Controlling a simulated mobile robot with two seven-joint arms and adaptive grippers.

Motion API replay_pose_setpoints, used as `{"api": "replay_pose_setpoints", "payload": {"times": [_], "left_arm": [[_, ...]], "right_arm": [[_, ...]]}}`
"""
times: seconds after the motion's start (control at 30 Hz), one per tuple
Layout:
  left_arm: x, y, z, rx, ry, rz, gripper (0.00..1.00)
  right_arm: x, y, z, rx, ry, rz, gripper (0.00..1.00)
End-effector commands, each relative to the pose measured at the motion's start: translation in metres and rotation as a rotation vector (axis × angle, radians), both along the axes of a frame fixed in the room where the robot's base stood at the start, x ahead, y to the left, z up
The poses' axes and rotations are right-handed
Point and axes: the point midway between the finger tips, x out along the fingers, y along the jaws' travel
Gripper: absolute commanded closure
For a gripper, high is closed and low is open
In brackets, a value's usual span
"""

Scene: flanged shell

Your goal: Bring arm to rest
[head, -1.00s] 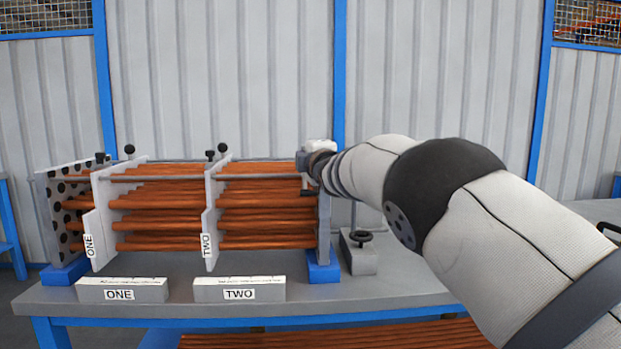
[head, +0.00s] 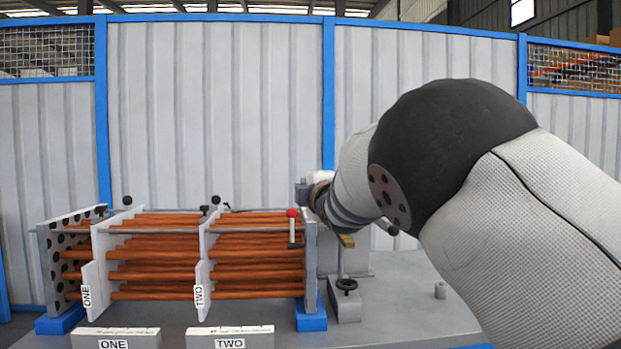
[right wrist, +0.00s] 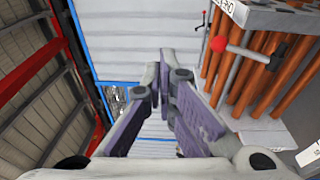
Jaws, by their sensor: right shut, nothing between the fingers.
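My right arm reaches in from the right in the head view, with its wrist end (head: 310,192) just above and beside the right end of the tube bundle. The arm hides most of the hand there. In the right wrist view my right gripper (right wrist: 164,72) is shut and empty, its two purple-padded fingers meeting at the tips. The tube bundle (head: 255,267), several copper-coloured rods through upright plates, stands on the bench apart from the fingers. It also shows at the right of the right wrist view (right wrist: 262,80). My left gripper is not in view.
A red-knobbed lever (head: 291,228) hangs at the bundle's right end. A small clamp with a black handwheel (head: 346,285) stands right of it. Blocks labelled ONE (head: 115,338) and TWO (head: 230,338) lie in front. The bench (head: 400,315) is largely bare at the right.

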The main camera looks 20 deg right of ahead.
Motion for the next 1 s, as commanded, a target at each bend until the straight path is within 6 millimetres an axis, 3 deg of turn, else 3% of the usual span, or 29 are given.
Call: {"api": "replay_pose_setpoints", "payload": {"times": [0.13, 0.57, 0.67, 0.77, 0.87, 1.0], "left_arm": [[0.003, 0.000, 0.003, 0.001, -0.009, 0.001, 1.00], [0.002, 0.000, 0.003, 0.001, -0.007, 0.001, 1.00], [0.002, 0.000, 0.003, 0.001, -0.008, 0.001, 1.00], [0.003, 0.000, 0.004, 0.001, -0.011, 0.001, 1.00], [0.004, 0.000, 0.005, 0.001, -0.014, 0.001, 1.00], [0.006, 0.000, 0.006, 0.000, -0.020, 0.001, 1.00]], "right_arm": [[-0.009, 0.000, 0.006, 0.001, 0.001, 0.000, 1.00], [-0.009, 0.001, 0.004, 0.000, 0.003, 0.000, 1.00], [-0.009, -0.002, -0.012, 0.021, 0.027, -0.004, 1.00], [-0.014, -0.011, -0.075, 0.116, 0.123, -0.024, 1.00], [-0.034, -0.022, -0.172, 0.268, 0.271, -0.069, 1.00], [-0.090, -0.030, -0.301, 0.483, 0.475, -0.167, 1.00]]}}
